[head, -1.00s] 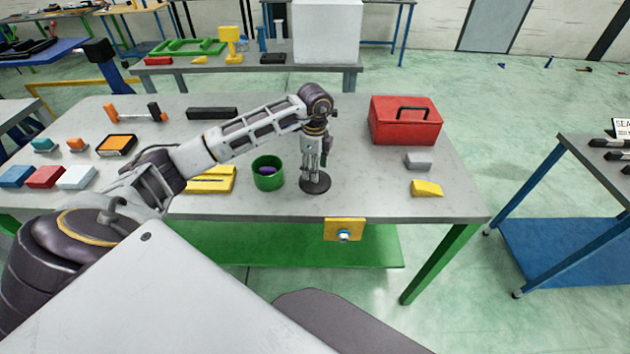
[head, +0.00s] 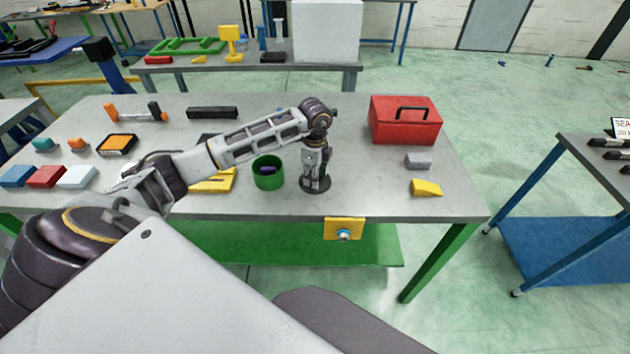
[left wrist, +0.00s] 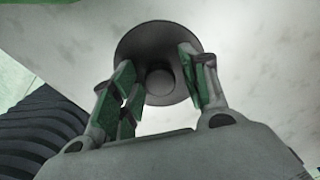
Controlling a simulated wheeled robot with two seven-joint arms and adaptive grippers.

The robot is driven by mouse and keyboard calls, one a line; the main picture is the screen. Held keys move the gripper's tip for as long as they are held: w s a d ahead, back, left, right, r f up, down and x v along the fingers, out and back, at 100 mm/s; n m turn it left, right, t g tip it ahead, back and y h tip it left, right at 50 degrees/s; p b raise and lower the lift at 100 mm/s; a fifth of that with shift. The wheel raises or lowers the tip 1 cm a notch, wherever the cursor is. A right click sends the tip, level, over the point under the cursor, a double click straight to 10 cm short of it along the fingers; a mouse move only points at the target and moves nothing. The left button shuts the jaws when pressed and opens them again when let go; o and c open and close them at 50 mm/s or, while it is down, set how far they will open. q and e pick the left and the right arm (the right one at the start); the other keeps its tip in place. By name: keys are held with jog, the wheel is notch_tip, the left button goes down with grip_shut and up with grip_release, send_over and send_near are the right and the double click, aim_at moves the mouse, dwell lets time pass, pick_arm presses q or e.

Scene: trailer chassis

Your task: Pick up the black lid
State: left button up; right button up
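The black lid (head: 317,186) is a round dark disc with a raised knob at its centre. It lies flat on the grey workbench (head: 370,190), right of the green cup. In the left wrist view the lid (left wrist: 160,45) is straight ahead, with its knob between my fingers. My left gripper (head: 314,182) points down right above the lid in the head view. In the left wrist view the left gripper (left wrist: 158,88) is open, its green-padded fingers apart on either side of the knob. Whether they touch the lid cannot be told. My right gripper is not in view.
The green cup (head: 268,178) with a dark item inside stands close left of the lid. A red toolbox (head: 405,125), a grey block (head: 418,161) and a yellow wedge (head: 426,188) are to the right. The bench front near the lid is clear.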

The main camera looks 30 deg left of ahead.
pick_arm(q)
jog(key=c, duration=0.8)
jog(key=shift+r+b, duration=0.45)
jog(key=shift+r, duration=4.6)
